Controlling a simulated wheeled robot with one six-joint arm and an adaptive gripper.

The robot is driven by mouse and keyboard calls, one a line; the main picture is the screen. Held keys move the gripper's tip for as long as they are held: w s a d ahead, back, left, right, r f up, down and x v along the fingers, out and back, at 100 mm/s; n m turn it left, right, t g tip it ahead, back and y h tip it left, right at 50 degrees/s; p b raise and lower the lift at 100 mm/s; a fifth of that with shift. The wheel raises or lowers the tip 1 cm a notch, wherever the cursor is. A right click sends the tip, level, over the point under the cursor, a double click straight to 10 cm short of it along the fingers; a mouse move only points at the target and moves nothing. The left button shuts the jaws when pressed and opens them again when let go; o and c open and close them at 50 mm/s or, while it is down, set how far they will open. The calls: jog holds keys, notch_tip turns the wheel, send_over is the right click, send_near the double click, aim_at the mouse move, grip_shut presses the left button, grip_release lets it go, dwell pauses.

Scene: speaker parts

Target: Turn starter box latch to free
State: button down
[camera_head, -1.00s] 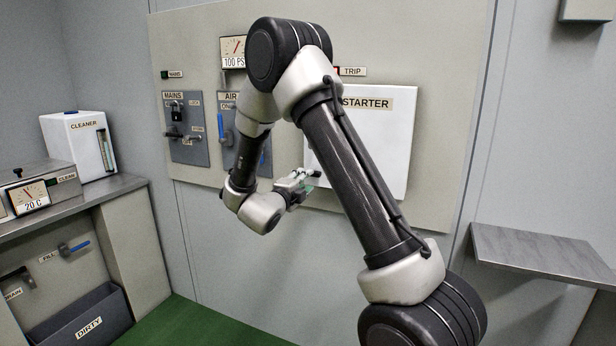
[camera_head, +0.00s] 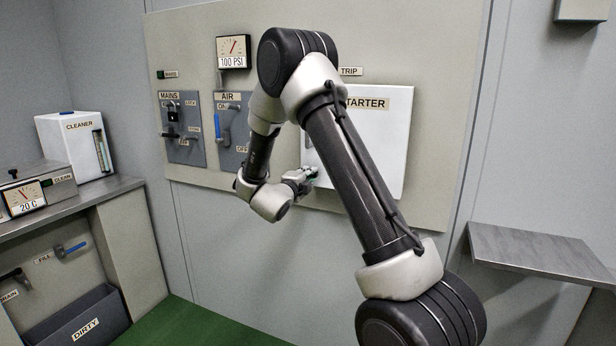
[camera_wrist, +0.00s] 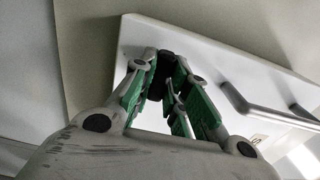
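The starter box (camera_head: 375,145) is a white box on the wall panel, with its label partly covered by my arm. My gripper (camera_head: 305,177) is at the box's lower left, small and partly hidden in the head view. In the wrist view, my gripper's green-padded fingers (camera_wrist: 165,72) reach toward the white box face (camera_wrist: 225,70). A dark part (camera_wrist: 162,66) shows between the fingertips, near the box edge; it may be the latch, but its shape and turn are hidden. I cannot tell whether the fingers grip it.
A silver bar handle (camera_wrist: 265,112) stands out from the box face to the right of the fingers. The air panel (camera_head: 232,125) with its blue lever and the mains panel (camera_head: 184,130) are left of my arm. A grey shelf (camera_head: 540,250) juts out at right.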

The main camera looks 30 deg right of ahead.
jog(key=shift+n, duration=0.3)
jog(key=n, duration=1.7)
jog(key=shift+f, duration=0.1)
jog(key=shift+n, duration=0.3)
dwell(0.4)
jog(key=c, duration=1.4)
grip_release()
jog(key=v, duration=1.2)
jog(key=shift+s, duration=0.1)
